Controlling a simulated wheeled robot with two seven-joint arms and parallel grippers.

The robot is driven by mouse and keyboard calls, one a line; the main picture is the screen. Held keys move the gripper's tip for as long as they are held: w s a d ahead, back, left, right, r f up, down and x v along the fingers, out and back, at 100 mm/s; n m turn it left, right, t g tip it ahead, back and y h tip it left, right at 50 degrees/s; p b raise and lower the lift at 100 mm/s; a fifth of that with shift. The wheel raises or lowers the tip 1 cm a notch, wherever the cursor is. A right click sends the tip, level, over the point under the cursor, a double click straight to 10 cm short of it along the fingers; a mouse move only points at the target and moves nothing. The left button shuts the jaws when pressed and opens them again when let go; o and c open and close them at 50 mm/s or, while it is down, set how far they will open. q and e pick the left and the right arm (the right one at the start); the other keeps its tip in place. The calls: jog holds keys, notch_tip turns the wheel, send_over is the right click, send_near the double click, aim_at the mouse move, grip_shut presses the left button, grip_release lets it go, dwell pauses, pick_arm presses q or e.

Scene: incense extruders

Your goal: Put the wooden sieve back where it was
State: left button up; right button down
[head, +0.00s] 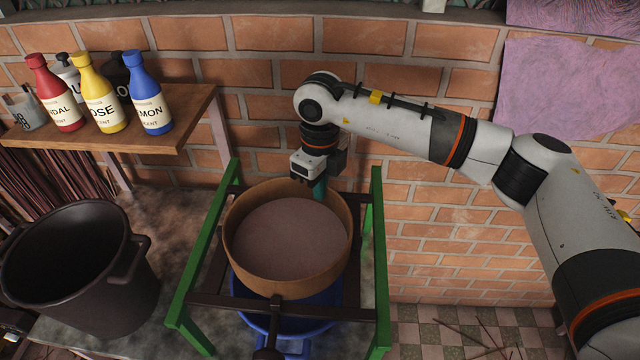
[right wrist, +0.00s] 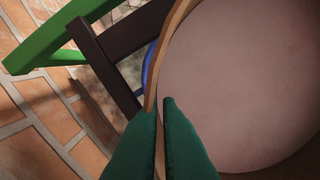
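The wooden sieve (head: 284,284) is a round, light-brown hoop with a pale, pinkish-brown flat inside. It is level within the green-posted stand (head: 376,250), over its dark crossbars and above a blue bucket (head: 300,325). I cannot tell whether it rests on the bars or hangs just above them. My right gripper (head: 318,188) is at the sieve's back rim. In the right wrist view its green fingers (right wrist: 159,108) straddle the rim closely, one on each side, and look shut on it. The sieve's rim (right wrist: 178,22) curves up from there. My left gripper is out of view.
A large dark pot (head: 130,300) stands left of the stand. A wooden shelf (head: 180,125) on the left holds several bottles, including a blue one (head: 149,100). A brick wall (head: 440,220) is close behind. A dark handle-like piece (head: 275,320) sticks out in front of the sieve.

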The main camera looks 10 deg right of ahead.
jog(key=c, duration=1.6)
grip_release()
jog(key=shift+p, duration=0.3)
jog(key=r+b, duration=0.1)
jog(key=r, duration=0.3)
jog(key=r+b, duration=0.2)
jog(key=r, duration=0.2)
jog(key=r+b, duration=0.2)
jog(key=r, duration=0.1)
jog(key=shift+s+r, duration=0.3)
jog(key=shift+r, duration=0.1)
